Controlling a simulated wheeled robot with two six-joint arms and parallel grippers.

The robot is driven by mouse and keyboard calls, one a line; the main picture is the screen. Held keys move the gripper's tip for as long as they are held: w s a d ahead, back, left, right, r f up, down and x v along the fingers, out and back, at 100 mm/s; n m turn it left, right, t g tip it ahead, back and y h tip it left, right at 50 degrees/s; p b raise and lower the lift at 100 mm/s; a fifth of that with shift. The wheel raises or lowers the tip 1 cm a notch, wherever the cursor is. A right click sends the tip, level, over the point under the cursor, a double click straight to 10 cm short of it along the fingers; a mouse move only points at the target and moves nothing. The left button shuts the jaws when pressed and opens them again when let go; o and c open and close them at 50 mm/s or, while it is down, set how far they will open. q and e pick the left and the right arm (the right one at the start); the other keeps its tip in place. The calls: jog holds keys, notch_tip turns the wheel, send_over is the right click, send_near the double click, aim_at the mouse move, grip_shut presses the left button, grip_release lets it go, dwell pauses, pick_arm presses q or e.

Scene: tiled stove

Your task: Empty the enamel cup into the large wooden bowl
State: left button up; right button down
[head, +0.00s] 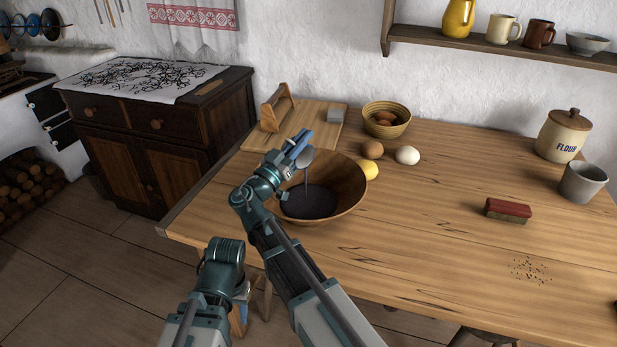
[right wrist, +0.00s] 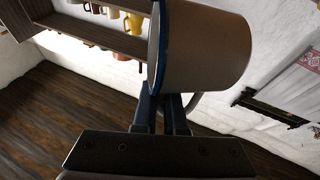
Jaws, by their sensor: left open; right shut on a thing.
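The large wooden bowl (head: 348,190) stands near the table's front left edge, with a dark mass in its bottom. My right gripper (head: 298,146) is above the bowl's left part, shut on the enamel cup. My left gripper (head: 239,312) is open, low by the table's front edge, and looks empty.
A yellow lemon-like thing (head: 369,169), a brown egg (head: 372,149) and a white egg (head: 407,155) lie right of the bowl. A basket (head: 399,124) and a wooden board (head: 322,137) are behind. A brush (head: 508,210) lies right; the table's middle is clear.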

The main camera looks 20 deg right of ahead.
jog(key=shift+s+d+r+m+g+p, duration=0.1)
jog(key=shift+s+r+m+g+p, duration=0.15)
jog(key=shift+m, duration=0.2)
jog(key=shift+s+d+r+m+g+p, duration=0.1)
jog(key=shift+s+r+m+p, duration=0.1)
jog(key=shift+r+m, duration=0.2)
jog(key=shift+s+d+f+m+g+h, duration=0.15)
jog(key=shift+s+m+g+h, duration=0.15)
jog(key=shift+m, duration=0.35)
jog(key=shift+s+d+r+m+g+h, duration=0.1)
jog(key=shift+s+d+m+g+h, duration=0.15)
jog(key=shift+m, duration=0.4)
jog(key=shift+s+d+f+m+g+h, duration=0.1)
jog(key=shift+s+m+g+h, duration=0.2)
jog(key=shift+m, duration=0.35)
